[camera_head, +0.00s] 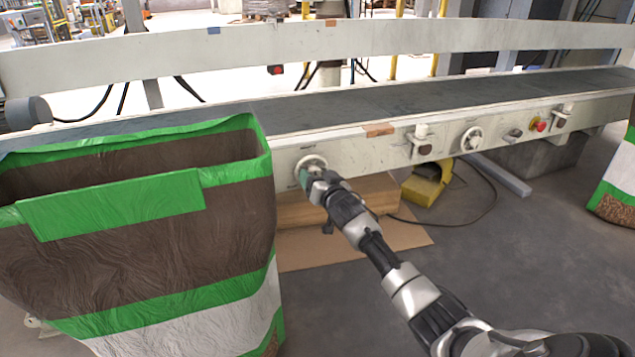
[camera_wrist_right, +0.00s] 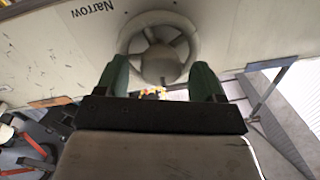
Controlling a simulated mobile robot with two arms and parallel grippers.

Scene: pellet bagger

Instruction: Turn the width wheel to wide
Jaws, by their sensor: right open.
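The width wheel (camera_head: 311,160) is a pale spoked handwheel on the side of the conveyor frame, just right of the big bag. In the right wrist view the fingers (camera_wrist_right: 161,66) stand on either side of the hub, over the lower part of the wheel. I cannot tell whether they touch the rim. My left gripper is not in view.
A large open green and brown bag (camera_head: 110,205) stands close on the left. A second handwheel (camera_head: 471,138) and a red button (camera_head: 541,126) are farther right on the conveyor frame (camera_head: 370,152). A yellow pedal housing (camera_head: 425,186) and cardboard (camera_head: 400,236) lie on the floor below.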

